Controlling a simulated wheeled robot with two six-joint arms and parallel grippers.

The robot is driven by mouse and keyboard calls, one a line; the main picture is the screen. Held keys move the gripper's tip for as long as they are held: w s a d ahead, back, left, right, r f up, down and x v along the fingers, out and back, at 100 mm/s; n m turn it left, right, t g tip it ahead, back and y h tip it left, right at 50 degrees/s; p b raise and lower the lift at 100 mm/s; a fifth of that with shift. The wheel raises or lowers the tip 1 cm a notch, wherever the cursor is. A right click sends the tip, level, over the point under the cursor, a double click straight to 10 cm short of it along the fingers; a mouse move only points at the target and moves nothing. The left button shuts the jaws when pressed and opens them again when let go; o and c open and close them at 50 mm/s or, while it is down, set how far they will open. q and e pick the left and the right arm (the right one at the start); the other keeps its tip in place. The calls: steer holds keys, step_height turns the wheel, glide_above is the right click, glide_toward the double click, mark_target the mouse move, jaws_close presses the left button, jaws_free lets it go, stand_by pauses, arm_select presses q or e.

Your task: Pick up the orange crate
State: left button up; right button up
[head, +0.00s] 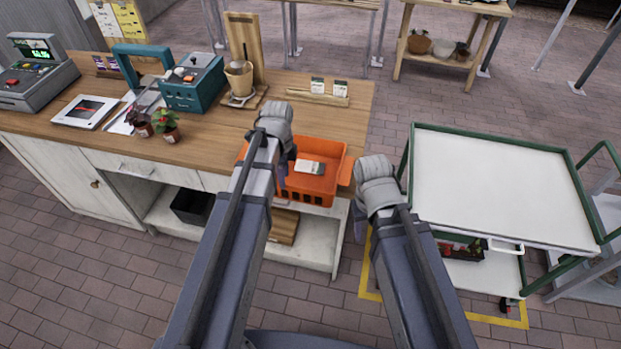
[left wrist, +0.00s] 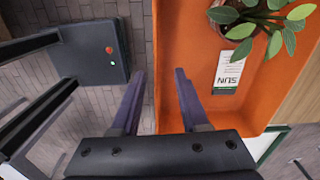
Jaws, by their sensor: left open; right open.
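The orange crate (head: 318,187) sits at the front right of the wooden counter in the head view. It holds a white seed packet (head: 311,167).
A white-topped green cart (head: 500,185) stands at the right. Brick floor shows between counter and cart.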

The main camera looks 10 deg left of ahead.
mark_target(285, 193)
arm_select(q)
steer(key=shift+s+f+m, duration=0.1)
steer(key=shift+f+m, duration=0.1)
steer(key=shift+m, duration=0.4)
step_height(285, 193, down, 8)
steer(key=b, duration=0.8)
steer(key=shift+s, duration=0.1)
steer(key=shift+r, duration=0.1)
arm_select(e)
step_height(285, 193, down, 8)
steer(key=shift+s+d, duration=0.2)
steer(key=shift+d, duration=0.15)
arm_select(q)
jaws_close()
